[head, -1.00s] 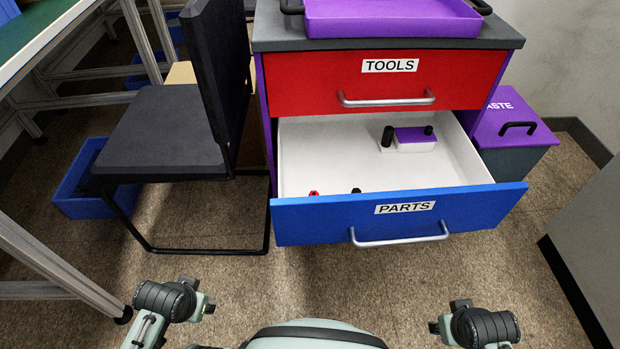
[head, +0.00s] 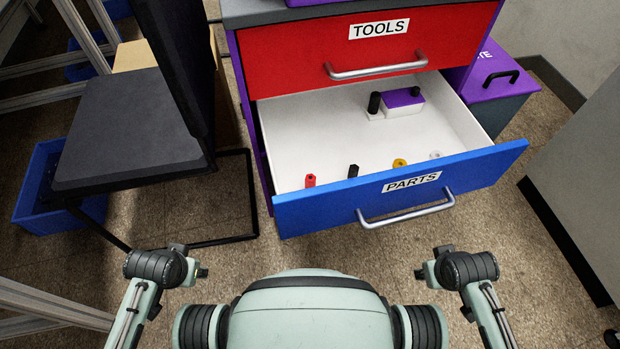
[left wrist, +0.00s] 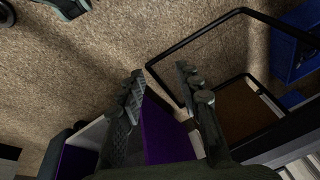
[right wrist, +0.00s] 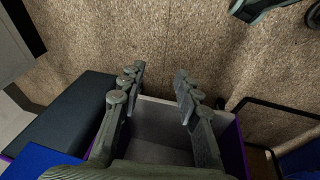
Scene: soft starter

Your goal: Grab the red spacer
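The red spacer (head: 310,180) stands upright in the front left corner of the open PARTS drawer (head: 400,192), behind its blue front. A black spacer (head: 353,171) stands to its right. My left gripper (head: 190,262) is in front of the drawer, to the left, apart from the spacer; its fingers are spread and empty in the left wrist view (left wrist: 160,88). My right gripper (head: 433,262) is in front of the drawer, to the right; its fingers are spread and empty in the right wrist view (right wrist: 158,82).
A yellow part (head: 399,163), a pale ring (head: 435,155) and a purple-and-white block (head: 402,101) are also in the drawer. The red TOOLS drawer (head: 290,62) above is shut. A black chair (head: 130,125) stands left. Purple-lidded bin (head: 490,75) stands right.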

